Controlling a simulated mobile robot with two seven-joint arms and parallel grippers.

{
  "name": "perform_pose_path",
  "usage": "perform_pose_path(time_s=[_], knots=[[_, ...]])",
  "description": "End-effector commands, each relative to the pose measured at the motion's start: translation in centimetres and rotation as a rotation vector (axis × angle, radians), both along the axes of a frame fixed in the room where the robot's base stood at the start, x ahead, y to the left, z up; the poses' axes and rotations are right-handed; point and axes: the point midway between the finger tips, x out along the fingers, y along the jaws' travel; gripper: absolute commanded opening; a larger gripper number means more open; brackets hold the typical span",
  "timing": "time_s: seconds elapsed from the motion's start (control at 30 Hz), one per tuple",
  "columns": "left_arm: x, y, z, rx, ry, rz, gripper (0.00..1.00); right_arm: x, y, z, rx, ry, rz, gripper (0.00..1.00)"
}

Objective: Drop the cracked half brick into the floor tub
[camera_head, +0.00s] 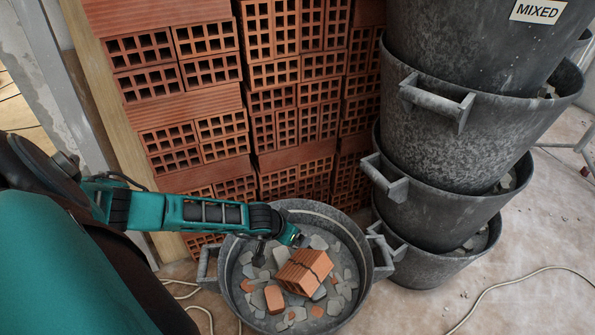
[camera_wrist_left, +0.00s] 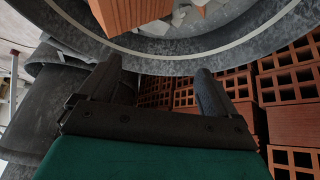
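The cracked half brick (camera_head: 303,271) is orange with a dark jagged crack. It sits tilted among grey rubble inside the round grey floor tub (camera_head: 236,300). In the left wrist view an orange brick (camera_wrist_left: 130,10), which looks like the same one, shows at the top edge, beyond the fingertips, with the tub's rim (camera_wrist_left: 205,57) below it. My left gripper (camera_head: 279,243) is over the back part of the tub, just behind the brick and apart from it. In the left wrist view my left gripper (camera_wrist_left: 157,88) has its fingers wide apart with nothing between them. My right gripper is not seen.
A wall of stacked hollow red bricks (camera_head: 200,105) stands close behind the tub. A tall stack of grey buckets (camera_head: 445,215), the top one labelled MIXED, stands right of it. Another orange piece (camera_head: 274,299) lies in the tub. A cable (camera_head: 510,283) crosses otherwise open floor at right.

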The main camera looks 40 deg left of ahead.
Motion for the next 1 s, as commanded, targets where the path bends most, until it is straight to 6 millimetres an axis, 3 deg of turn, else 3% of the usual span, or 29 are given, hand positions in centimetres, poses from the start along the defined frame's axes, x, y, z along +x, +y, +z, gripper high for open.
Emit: perform_pose_path(time_s=[0.37,0.67,1.0], knots=[[-0.4,0.0,0.2,0.002,0.006,-0.001,0.98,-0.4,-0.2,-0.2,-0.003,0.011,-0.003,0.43],[-3.2,-0.1,5.1,0.002,0.004,-0.003,0.98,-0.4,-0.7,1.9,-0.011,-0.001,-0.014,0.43],[-6.1,-0.3,9.1,-0.001,0.004,-0.001,0.98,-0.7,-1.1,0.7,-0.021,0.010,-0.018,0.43]])
